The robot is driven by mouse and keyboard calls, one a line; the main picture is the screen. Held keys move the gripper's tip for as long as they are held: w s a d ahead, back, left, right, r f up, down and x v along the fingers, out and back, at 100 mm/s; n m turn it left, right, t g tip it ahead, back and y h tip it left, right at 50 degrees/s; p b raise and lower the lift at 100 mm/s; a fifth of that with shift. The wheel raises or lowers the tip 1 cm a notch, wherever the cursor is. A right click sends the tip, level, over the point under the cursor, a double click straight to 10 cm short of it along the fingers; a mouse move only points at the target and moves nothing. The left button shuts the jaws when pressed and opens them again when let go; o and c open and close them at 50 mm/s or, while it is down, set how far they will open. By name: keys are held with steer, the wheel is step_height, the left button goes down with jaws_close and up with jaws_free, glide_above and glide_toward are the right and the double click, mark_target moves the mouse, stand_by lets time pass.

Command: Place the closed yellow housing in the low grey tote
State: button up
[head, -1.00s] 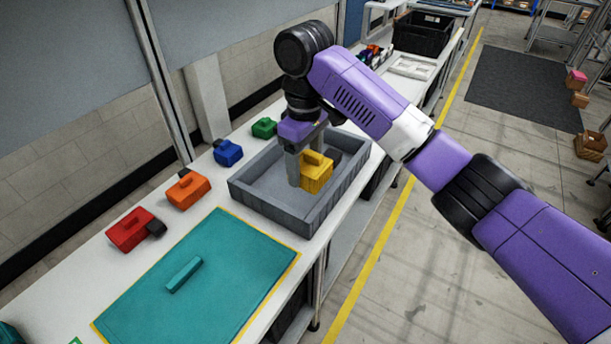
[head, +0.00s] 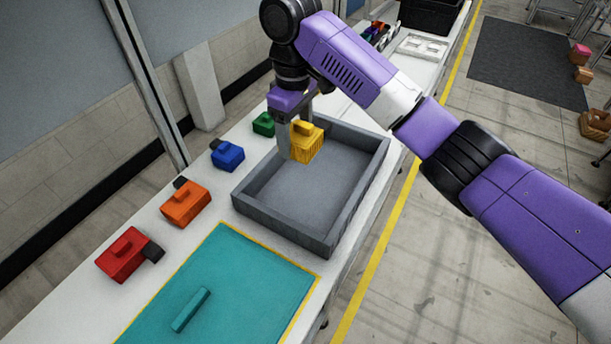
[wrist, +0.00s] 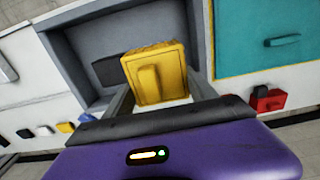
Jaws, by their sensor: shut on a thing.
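The yellow housing (head: 306,145) is held between the fingers of my gripper (head: 297,128), near the far left wall of the low grey tote (head: 298,236). The fingers are shut on it. In the wrist view the housing (wrist: 158,75) shows its raised bar, with the grey tote (wrist: 88,22) behind it. The tote's visible floor is bare in the head view. The housing's underside is hidden, and I cannot tell whether it touches the tote. A dark patch lies beside the housing in the wrist view; I cannot tell what it is.
Green (head: 263,124), blue (head: 228,156), orange (head: 185,204) and red (head: 123,256) housings line the bench's left side. A teal mat (head: 235,285) with a teal bar (head: 190,310) lies in front of the tote. A black crate (head: 432,15) stands at the back.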

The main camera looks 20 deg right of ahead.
steer(key=b, duration=0.3)
glide_above(298, 199)
step_height(298, 199, down, 14)
steer(key=shift+f, duration=0.1)
steer(key=shift+f+p, duration=0.35)
steer(key=shift+f, duration=2.15)
steer(key=shift+f, duration=0.1)
steer(key=o, duration=1.6)
steer(key=shift+c, duration=0.2)
step_height(298, 199, up, 12)
steer(key=shift+w, duration=0.1)
